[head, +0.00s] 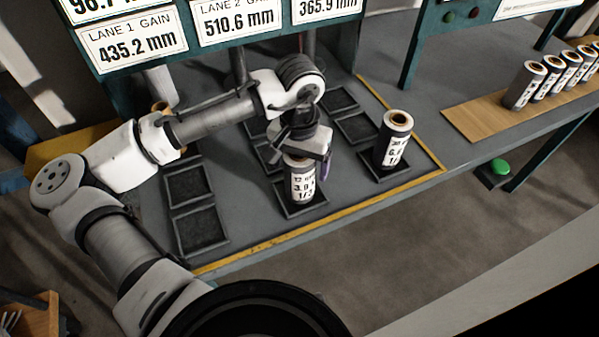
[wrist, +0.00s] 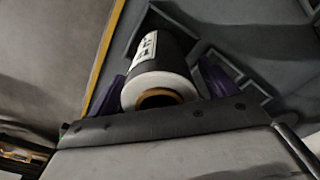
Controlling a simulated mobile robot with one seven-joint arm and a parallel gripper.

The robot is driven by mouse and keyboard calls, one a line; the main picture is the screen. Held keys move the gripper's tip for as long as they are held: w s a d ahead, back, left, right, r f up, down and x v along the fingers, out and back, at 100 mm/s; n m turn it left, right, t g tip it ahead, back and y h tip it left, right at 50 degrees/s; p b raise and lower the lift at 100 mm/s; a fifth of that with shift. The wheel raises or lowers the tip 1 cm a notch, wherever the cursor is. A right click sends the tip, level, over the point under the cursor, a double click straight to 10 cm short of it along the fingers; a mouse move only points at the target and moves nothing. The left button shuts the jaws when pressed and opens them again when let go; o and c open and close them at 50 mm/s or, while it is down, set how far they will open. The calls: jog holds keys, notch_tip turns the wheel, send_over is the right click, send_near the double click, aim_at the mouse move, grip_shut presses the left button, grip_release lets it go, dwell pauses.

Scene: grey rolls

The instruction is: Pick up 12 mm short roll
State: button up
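The short roll (head: 300,184) is dark with a white label whose first line seems to read 12 mm. It stands upright in a square tray at the front middle of the bench. In the wrist view the roll (wrist: 160,72) shows its pale top end and brown core. My gripper (head: 307,166) is over it, pointing down. The purple fingers stand on either side of the roll, with a small gap on the right, so the gripper (wrist: 165,88) looks open around it. The finger tips are partly hidden.
Another dark roll (head: 394,140) stands in a tray to the right. Empty trays (head: 200,228) lie to the left and behind. Several rolls (head: 524,86) stand on a wooden board (head: 480,118) at the right. Display panels hang above the back, and a yellow line (head: 300,238) edges the bench.

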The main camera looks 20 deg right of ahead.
jog(key=c, duration=0.9)
jog(key=shift+c, duration=0.7)
jog(key=shift+r, duration=0.1)
